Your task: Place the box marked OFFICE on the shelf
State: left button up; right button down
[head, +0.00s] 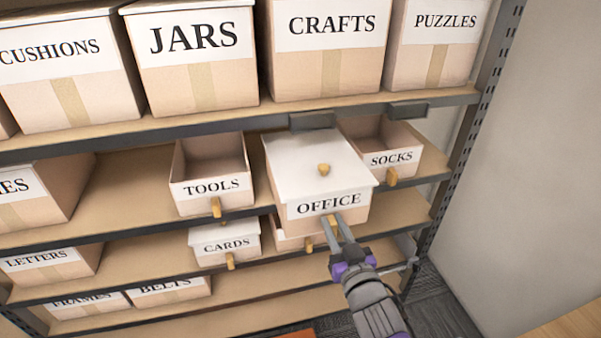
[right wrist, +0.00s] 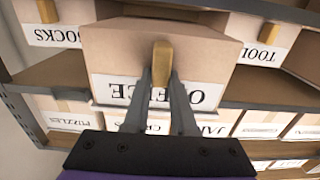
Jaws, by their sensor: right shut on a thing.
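The OFFICE box (head: 316,160) is tan with a white lid, a small knob on top and a yellow front handle. My right gripper (head: 334,222) is shut on that handle. In the right wrist view the box (right wrist: 110,55) appears upside down, with the handle (right wrist: 162,62) between the two fingers. The box is in front of the gap between the TOOLS and SOCKS boxes and covers part of the middle shelf's (head: 120,212) front edge. Whether its underside touches the shelf is hidden. My left gripper is not in view.
The open TOOLS box (head: 181,165) is left of the OFFICE box, and the open SOCKS box (head: 409,140) is right, partly covered. Below are the CARDS box (head: 225,245) and another partly hidden box. The upper shelf edge (head: 230,123) runs above. Bare shelf shows left of TOOLS.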

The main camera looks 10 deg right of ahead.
jog(key=w, duration=1.6)
jog(key=shift+w+a, duration=0.2)
jog(key=shift+a, duration=0.1)
jog(key=shift+w+f+b, duration=0.15)
jog(key=shift+f+b, duration=0.1)
jog(key=shift+b, duration=0.05)
jog(key=shift+f, duration=1.5)
jog(key=c, duration=0.7)
grip_release()
jog(key=shift+c, duration=0.2)
jog(key=s, duration=1.2)
jog(key=shift+s+d, duration=0.1)
jog(key=shift+d, duration=0.1)
jog(key=s+f+g, duration=0.6)
jog(key=s+f, duration=0.2)
jog(key=s, duration=0.4)
jog(key=s+f+g, duration=0.7)
jog(key=s+f, duration=0.1)
jog(key=s, duration=0.5)
jog(key=shift+s+h, duration=0.2)
jog(key=shift+h, duration=0.1)
